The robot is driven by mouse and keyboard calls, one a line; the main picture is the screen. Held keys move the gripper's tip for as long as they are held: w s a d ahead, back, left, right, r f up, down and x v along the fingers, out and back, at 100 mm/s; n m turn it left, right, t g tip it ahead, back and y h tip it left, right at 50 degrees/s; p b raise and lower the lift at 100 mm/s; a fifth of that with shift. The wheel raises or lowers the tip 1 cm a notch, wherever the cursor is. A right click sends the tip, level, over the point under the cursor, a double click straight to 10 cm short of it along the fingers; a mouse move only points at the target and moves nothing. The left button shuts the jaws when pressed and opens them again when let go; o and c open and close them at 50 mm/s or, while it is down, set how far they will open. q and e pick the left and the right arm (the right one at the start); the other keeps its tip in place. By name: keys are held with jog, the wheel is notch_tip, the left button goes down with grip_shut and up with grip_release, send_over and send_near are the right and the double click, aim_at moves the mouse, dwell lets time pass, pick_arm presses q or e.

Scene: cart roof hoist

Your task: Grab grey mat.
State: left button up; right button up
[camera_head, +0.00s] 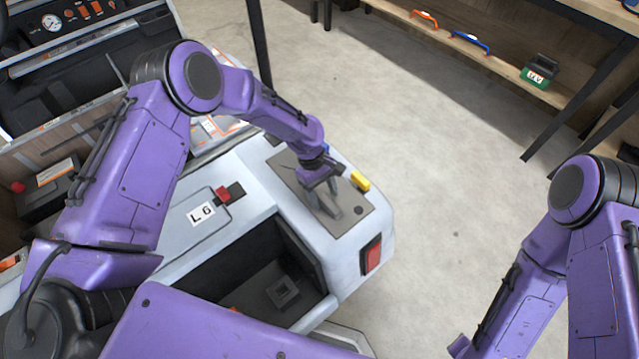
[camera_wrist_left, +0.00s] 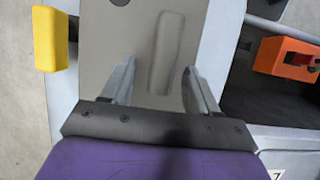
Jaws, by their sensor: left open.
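The grey mat (camera_head: 360,214) lies flat on the rear corner of the pale cart's top. A raised grey bar (camera_wrist_left: 166,50) stands on the mat (camera_wrist_left: 128,60), seen in the left wrist view. My left gripper (camera_head: 328,208) is over the mat, pointing down. In the left wrist view my left gripper (camera_wrist_left: 162,88) is open, its two fingers on either side of the bar's near end. I cannot tell whether the fingers touch the mat. My right arm shows at the right edge of the head view, but its gripper is out of frame.
A yellow block (camera_head: 360,181) sits beside the mat at the cart's edge. A red switch (camera_head: 224,194) and a dark open recess (camera_head: 270,268) lie to the left. A shelf (camera_head: 470,55) with a green box (camera_head: 540,71) stands behind. The floor between is clear.

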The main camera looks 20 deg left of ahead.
pick_arm(q)
jog(key=shift+s+d, duration=0.1)
jog(key=shift+s, duration=0.15)
jog(key=shift+f, duration=0.1)
jog(key=c, duration=1)
jog(key=shift+w, duration=0.1)
grip_shut()
